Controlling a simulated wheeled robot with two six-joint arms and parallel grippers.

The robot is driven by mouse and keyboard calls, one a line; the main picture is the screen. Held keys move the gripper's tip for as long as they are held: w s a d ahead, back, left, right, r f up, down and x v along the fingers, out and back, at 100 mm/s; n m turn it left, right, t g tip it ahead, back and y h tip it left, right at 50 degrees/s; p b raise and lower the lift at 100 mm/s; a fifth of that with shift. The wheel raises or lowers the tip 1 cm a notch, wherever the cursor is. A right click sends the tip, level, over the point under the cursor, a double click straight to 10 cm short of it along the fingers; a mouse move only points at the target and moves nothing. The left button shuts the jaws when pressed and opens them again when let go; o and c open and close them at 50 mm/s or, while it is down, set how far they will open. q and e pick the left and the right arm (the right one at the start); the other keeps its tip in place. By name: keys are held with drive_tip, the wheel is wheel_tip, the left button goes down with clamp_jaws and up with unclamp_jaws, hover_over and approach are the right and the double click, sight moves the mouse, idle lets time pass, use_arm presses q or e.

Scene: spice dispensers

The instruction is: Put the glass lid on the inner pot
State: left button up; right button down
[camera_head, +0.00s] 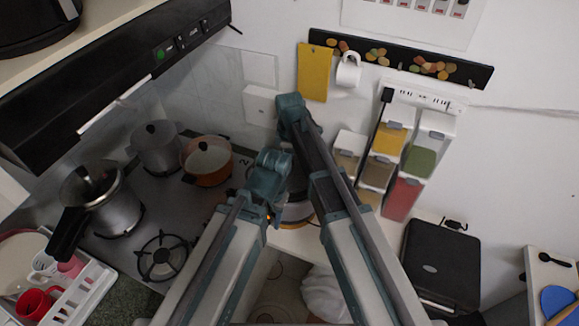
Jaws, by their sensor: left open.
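A round silver vessel (297,213) with an orange line near its base stands behind my arms. My arms hide most of it, and I cannot tell whether it is the inner pot. I cannot make out a separate glass lid. My left gripper (272,208) is open at the left side of this vessel, its fingers small and partly hidden. My right arm reaches farther up the picture, past the vessel, to its teal wrist (291,108). Its fingers are hidden, so their state does not show.
Spice dispensers (403,197) stand right of my arms. A black appliance (440,265) is at lower right.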

drive_tip(key=shift+s, duration=0.1)
drive_tip(key=c, duration=0.5)
unclamp_jaws()
wheel_tip(320, 180, up, 12)
drive_tip(key=p, duration=1.2)
